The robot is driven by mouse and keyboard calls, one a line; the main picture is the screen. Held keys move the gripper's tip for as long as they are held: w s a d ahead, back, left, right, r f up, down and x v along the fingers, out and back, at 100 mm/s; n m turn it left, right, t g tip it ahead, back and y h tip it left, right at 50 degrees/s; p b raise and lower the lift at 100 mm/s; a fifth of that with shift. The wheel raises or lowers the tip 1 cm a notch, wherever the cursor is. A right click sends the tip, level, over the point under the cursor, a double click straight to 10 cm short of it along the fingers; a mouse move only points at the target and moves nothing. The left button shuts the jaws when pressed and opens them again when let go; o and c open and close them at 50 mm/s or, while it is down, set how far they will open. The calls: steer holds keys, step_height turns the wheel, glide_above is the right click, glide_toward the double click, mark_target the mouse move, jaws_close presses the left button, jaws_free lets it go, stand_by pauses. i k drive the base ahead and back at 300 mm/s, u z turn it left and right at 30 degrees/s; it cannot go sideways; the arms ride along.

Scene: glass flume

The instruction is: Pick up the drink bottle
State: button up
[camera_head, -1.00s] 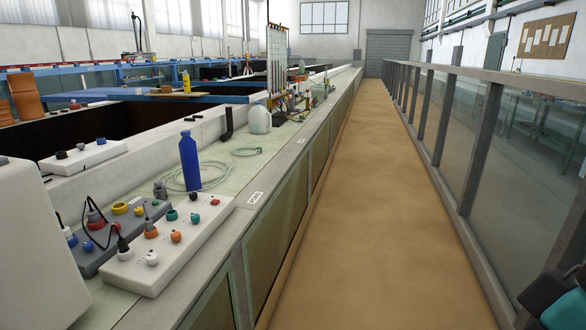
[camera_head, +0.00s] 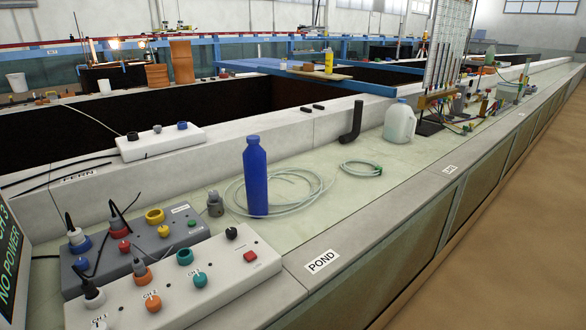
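The drink bottle (camera_head: 256,180) is blue with a blue cap and stands upright on the pale ledge. It is just behind the white control box, and a coiled clear hose lies around and behind its base. Nothing touches its upper part. My gripper is not seen in the current view.
A white control box (camera_head: 215,278) and a grey one (camera_head: 150,246) with plugs and knobs stand in front. A small grey fitting (camera_head: 215,204) sits left of the bottle. The coiled hose (camera_head: 305,190), a black pipe (camera_head: 352,122) and a translucent jug (camera_head: 399,123) lie beyond. Sandy floor (camera_head: 490,265) is clear at right.

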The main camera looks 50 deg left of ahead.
mark_target(254, 156)
steer(key=i, duration=1.65)
steer(key=u, duration=3.45)
steer(key=i, duration=0.5)
steer(key=z, duration=0.05)
